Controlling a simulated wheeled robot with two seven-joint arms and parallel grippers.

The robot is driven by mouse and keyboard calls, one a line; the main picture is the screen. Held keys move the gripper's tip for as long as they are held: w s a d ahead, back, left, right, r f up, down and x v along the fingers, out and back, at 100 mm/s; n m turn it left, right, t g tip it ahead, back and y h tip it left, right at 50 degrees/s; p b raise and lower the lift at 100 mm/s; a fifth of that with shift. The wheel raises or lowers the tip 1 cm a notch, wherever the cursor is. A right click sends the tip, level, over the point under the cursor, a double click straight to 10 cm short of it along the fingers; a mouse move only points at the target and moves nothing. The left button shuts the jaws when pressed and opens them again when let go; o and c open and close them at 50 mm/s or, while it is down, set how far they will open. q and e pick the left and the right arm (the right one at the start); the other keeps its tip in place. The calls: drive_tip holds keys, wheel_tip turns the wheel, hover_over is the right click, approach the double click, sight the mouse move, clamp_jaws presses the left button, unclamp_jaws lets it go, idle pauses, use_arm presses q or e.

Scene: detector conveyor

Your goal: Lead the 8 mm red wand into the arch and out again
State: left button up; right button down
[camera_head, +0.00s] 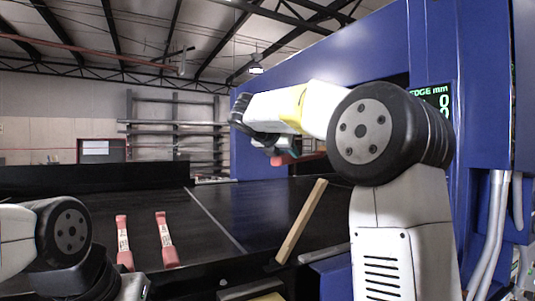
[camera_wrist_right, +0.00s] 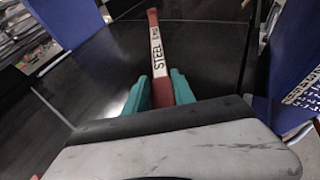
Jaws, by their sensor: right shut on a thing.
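My right gripper (camera_head: 280,156) is shut on a red wand (camera_head: 287,159) at the blue arch (camera_head: 300,62). In the right wrist view the teal fingers (camera_wrist_right: 160,93) close around the wand's near end. The wand (camera_wrist_right: 152,20) points away over the black belt, its white label reading STEEL. Blue panels of the arch (camera_wrist_right: 290,65) stand on both sides of it there. My right arm covers much of the opening, so I cannot tell how deep the tip is. My left arm is at the lower left; its gripper is not visible.
Two more red wands with labels, one left (camera_head: 123,245) and one right (camera_head: 165,240), lie on the black belt (camera_head: 205,250). A wooden bar (camera_head: 302,222) leans at the belt's near edge. A green display (camera_head: 432,92) on the arch reads EDGE mm, its digits partly hidden.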

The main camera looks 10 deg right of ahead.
drive_tip(key=w+d, duration=0.2)
drive_tip(key=d, duration=0.5)
drive_tip(key=w+d, duration=0.3)
drive_tip(key=d, duration=0.3)
drive_tip(key=s+a, duration=0.4)
drive_tip(key=a, duration=0.8)
drive_tip(key=s+a, duration=0.5)
drive_tip(key=a, duration=0.8)
drive_tip(key=s+a, duration=0.4)
drive_tip(key=a, duration=0.8)
drive_tip(key=shift+s+a, duration=0.3)
drive_tip(key=shift+a, duration=0.1)
